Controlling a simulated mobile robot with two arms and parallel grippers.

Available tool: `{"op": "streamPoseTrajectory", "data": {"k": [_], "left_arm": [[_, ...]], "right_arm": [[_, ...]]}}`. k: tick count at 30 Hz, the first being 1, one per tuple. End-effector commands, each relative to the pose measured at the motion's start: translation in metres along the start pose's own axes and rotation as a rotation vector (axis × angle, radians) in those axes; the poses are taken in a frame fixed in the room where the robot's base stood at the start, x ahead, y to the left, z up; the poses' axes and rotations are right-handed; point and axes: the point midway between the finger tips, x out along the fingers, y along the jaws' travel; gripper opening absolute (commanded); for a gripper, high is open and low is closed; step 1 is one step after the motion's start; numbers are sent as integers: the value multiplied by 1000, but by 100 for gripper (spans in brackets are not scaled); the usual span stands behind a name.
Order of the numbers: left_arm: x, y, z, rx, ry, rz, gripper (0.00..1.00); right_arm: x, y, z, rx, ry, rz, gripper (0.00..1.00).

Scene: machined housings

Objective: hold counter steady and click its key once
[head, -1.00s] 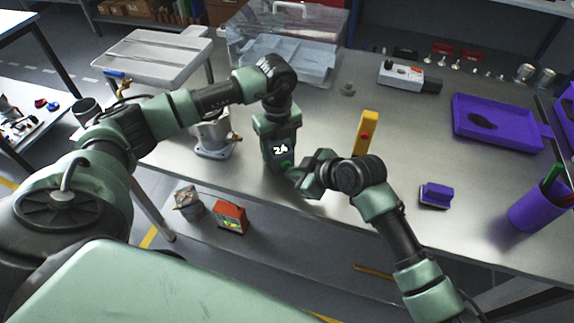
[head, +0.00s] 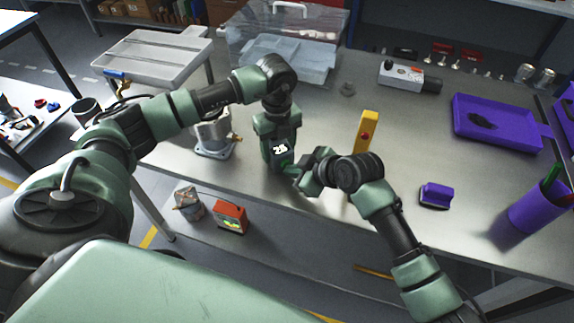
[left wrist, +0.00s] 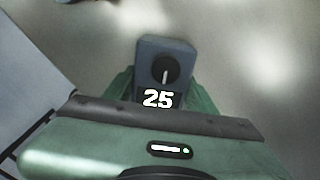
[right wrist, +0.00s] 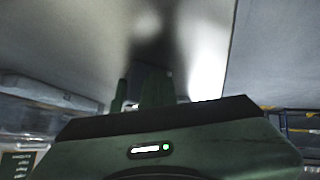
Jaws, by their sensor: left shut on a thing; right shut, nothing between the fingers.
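The counter (left wrist: 152,60) is a small blue-grey block with a black round dial, standing on the metal bench. Its display reads 25 in the left wrist view, and it also shows in the head view (head: 281,149). My left gripper (head: 280,142) is shut on the counter from above, its green fingers on either side. My right gripper (head: 295,170) is shut and empty, its tips close to the counter's lower front. I cannot tell whether they touch it.
A yellow upright block with a red button (head: 366,133) stands just behind my right gripper. A metal pot-like part (head: 213,137) is left of the counter. A purple block (head: 435,194), purple tray (head: 497,148) and purple cup (head: 535,212) are on the right. The bench's front edge is close.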

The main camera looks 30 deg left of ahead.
Motion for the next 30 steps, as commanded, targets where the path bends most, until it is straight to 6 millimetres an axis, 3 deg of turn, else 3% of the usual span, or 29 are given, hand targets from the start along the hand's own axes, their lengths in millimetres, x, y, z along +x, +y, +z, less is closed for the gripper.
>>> {"op": "streamPoseTrajectory", "data": {"k": [22,30], "left_arm": [[0,0,0,0,0,-1,5],[0,0,0,0,0,-1,5]], "right_arm": [[-15,-10,11,0,0,0,0],[-33,-24,24,0,0,1,0]]}}
